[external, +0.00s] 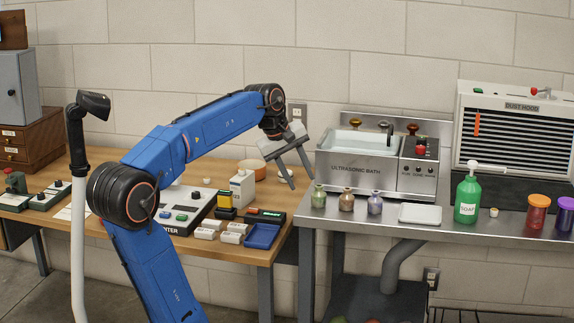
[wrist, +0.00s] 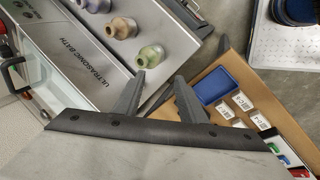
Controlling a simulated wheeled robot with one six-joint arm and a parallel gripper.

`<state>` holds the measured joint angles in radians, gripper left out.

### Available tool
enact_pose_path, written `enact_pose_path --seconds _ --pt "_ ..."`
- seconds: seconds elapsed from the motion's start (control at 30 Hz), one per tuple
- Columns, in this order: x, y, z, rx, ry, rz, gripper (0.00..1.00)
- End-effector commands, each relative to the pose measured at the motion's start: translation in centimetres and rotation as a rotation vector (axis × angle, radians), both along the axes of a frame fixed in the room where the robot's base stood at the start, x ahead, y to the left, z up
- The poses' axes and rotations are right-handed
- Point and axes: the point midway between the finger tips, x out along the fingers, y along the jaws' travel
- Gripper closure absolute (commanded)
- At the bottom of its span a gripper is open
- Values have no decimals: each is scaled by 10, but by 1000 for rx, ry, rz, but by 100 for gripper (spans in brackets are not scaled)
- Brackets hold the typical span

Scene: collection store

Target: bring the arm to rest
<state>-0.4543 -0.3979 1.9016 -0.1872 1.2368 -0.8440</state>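My gripper (external: 301,181) hangs at the end of my blue arm, over the gap between the wooden table (external: 92,178) and the steel bench (external: 462,232). It also shows in the wrist view (wrist: 160,76), with its two fingers apart and nothing between them. The arm is bent, reaching up and to the right. The gripper is left of the ultrasonic bath (external: 352,168) and close to its left side in the picture. I cannot tell whether the gripper touches anything.
Small bottles (external: 346,200) stand before the bath, beside a white tray (external: 420,214). A green soap bottle (external: 467,200) and lidded jars (external: 538,212) are further right. The table holds a blue tray (external: 262,236), white labelled boxes (external: 232,237) and a white bottle (external: 242,188).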

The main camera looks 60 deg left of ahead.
Motion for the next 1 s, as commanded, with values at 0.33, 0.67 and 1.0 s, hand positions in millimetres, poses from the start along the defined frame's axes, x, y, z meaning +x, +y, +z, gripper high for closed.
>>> enact_pose_path --seconds 0.33,0.67,1.0 --pt "-65 -97 -81 260 -44 -611 63" --pt "-144 -133 -207 487 20 -1098 63" --pt "-160 -136 -233 535 31 -1202 63"
